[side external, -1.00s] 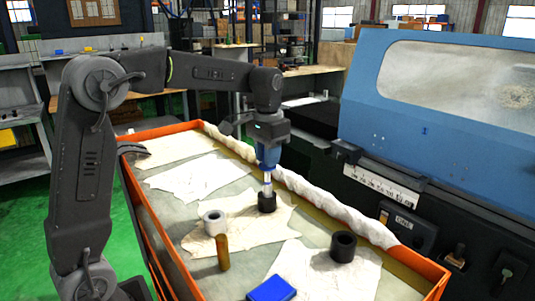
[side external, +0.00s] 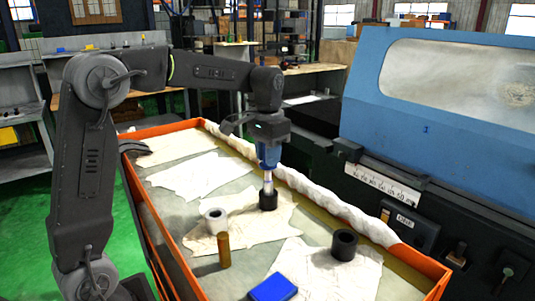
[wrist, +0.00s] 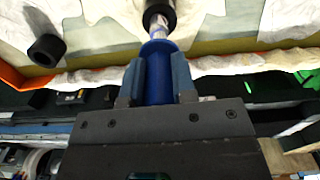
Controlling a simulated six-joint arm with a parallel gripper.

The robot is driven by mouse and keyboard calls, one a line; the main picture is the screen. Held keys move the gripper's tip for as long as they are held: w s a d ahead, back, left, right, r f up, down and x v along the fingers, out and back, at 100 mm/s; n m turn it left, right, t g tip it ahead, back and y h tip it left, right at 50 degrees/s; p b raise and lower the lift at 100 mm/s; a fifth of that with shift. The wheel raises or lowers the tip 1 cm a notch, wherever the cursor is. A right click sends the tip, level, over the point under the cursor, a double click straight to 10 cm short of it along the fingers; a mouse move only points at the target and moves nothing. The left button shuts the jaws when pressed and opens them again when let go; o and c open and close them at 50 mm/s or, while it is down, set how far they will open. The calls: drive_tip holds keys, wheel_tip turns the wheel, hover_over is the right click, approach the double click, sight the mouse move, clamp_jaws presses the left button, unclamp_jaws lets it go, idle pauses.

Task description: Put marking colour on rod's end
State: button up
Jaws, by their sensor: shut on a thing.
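My gripper (side external: 268,160) is shut on a blue-handled tool (wrist: 158,75) that points down. A pale, shiny shaft (side external: 268,182) runs below the blue handle. The shaft's lower end meets a short black cylinder (side external: 268,200), which also shows in the wrist view (wrist: 159,14). The shaft's tip is hidden there, and I cannot tell how deep it goes. A brass-coloured rod (side external: 223,250) stands upright on the bench, to the left of and nearer than my gripper, apart from it.
A thick black ring (side external: 344,245) lies to the right on a cloth. A blue box (side external: 272,290) is at the front. An orange rim (side external: 170,129) bounds the bench, and the blue grinder (side external: 460,100) stands right.

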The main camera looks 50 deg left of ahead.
drive_tip(key=shift+w+d, duration=0.15)
drive_tip(key=shift+d, duration=0.25)
drive_tip(key=shift+a, duration=0.15)
drive_tip(key=shift+s+a+r, duration=0.1)
drive_tip(key=shift+s+a, duration=0.15)
drive_tip(key=shift+a, duration=0.15)
drive_tip(key=shift+d, duration=0.1)
drive_tip(key=shift+w+d, duration=0.25)
drive_tip(key=shift+d, duration=0.2)
drive_tip(key=shift+a, duration=0.15)
drive_tip(key=shift+s+a, duration=0.25)
drive_tip(key=shift+a, duration=0.15)
drive_tip(key=shift+d+f, duration=0.1)
drive_tip(key=shift+f, duration=0.1)
drive_tip(key=shift+w+d, duration=0.25)
drive_tip(key=shift+d, duration=0.2)
